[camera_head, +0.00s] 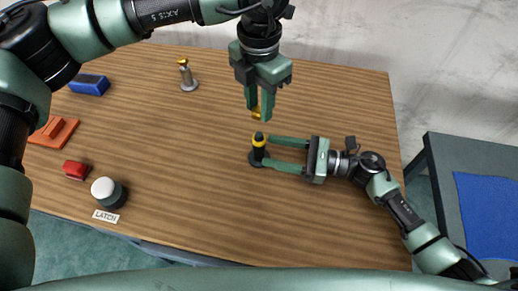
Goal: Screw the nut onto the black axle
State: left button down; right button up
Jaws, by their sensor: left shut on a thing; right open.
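The black axle (258,153) stands upright on the table on a round dark base, with a yellow band near its dark top. My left gripper (259,108) points down above the axle and is shut on a small yellow nut (256,113). The nut is mostly hidden by the fingers and appears apart from the axle top. My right gripper (267,151) lies low from the right and is open. Its two fingertips are on either side of the axle; whether they touch it I cannot tell.
A grey post (188,79) with a yellow top stands at the back left. A blue block (89,85), an orange piece (54,132), a red block (75,170) and a round white-topped knob (107,191) by a LATCH label (105,216) lie left. The table's (190,150) middle is clear.

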aim_at(249, 155)
jog(key=x, duration=0.7)
jog(key=shift+w+a+f, duration=0.1)
jog(key=shift+a, duration=0.15)
grip_shut()
dwell(1.1)
